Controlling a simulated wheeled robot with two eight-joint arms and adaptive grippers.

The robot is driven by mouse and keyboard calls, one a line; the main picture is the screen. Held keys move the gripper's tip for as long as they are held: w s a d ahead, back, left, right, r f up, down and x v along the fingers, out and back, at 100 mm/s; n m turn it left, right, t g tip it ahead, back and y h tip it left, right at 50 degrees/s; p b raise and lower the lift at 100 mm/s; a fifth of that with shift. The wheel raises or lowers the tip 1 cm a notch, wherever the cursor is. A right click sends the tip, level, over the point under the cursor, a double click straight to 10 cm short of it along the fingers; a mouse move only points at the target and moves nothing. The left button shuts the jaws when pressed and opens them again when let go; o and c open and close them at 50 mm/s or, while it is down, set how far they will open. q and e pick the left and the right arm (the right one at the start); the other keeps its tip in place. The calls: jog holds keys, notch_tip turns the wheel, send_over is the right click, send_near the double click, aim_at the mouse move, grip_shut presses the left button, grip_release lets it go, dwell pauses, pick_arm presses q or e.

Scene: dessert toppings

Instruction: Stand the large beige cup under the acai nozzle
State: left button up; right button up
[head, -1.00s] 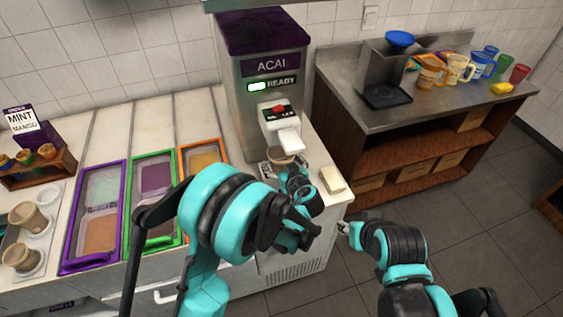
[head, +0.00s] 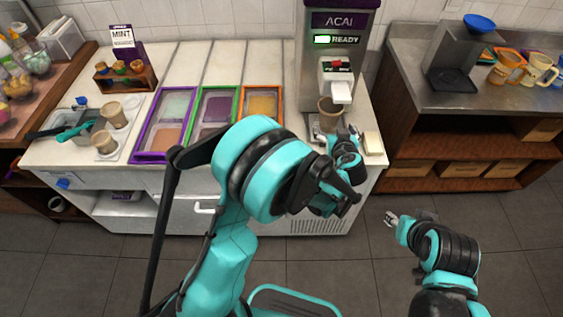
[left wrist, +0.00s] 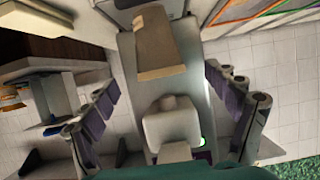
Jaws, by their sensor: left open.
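The large beige cup (head: 328,112) stands upright under the white nozzle (head: 340,92) of the acai machine (head: 320,75), on its base. Its lower part is partly hidden by my left gripper (head: 340,137). In the left wrist view the cup (left wrist: 157,45) lies beyond the spread fingers, near the middle, with the nozzle (left wrist: 172,125) close to its rim; the picture is upside down. My left gripper is open in front of the cup, with clear space between finger and cup. My right gripper (head: 391,219) hangs over the floor, away from the counter; its fingers are too small to judge.
A pale block (head: 372,143) sits right of the machine near the counter edge. Framed topping bins (head: 215,112) lie to the left. Two more beige cups (head: 113,115) stand on a tray at far left. The steel side table (head: 440,95) holds a dispenser and mugs.

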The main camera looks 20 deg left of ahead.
pick_arm(q)
jog(key=s+a+r+m+g+h, duration=0.15)
jog(key=s+a+r, duration=0.25)
jog(key=s+a, duration=0.45)
jog(key=s+a+r+g+h, duration=0.1)
jog(key=s+a+r+g, duration=0.2)
jog(key=s+a, duration=0.55)
jog(key=s+d+f+m+g+h, duration=0.1)
jog(key=s+d+m, duration=0.1)
jog(key=s, duration=1)
jog(key=shift+s+d+h, duration=0.3)
jog(key=shift+h, duration=0.05)
jog(key=shift+f, duration=0.15)
jog(key=shift+f+b, duration=0.45)
jog(key=shift+b, duration=0.05)
